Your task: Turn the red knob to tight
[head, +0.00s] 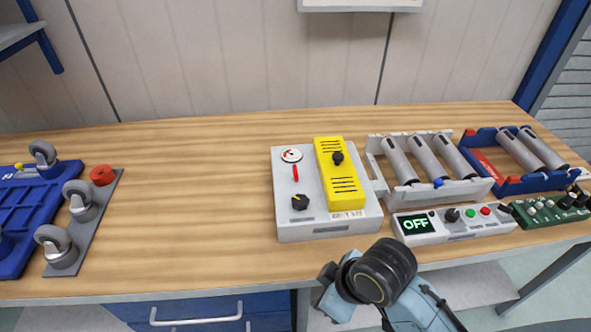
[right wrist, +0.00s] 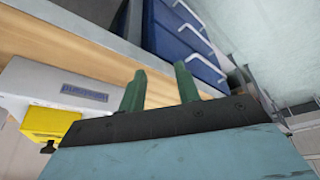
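A round red knob (head: 102,175) sits at the upper right end of a grey plate (head: 92,228) with caster wheels, at the left of the bench. The head view is too small to show any tight marking on it. My right gripper (right wrist: 160,77) shows in the right wrist view with its two green fingers apart and nothing between them. It is in front of the bench, well to the right of the red knob. The red knob is not in the right wrist view. My left gripper is in neither view.
A grey box (head: 330,228) with a gauge, black knob and yellow module (head: 340,175) stands mid-bench. Right of it are roller racks (head: 440,190) and a control panel (head: 450,232) reading OFF. Blue drawers (head: 190,312) are below. The bench between plate and box is clear.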

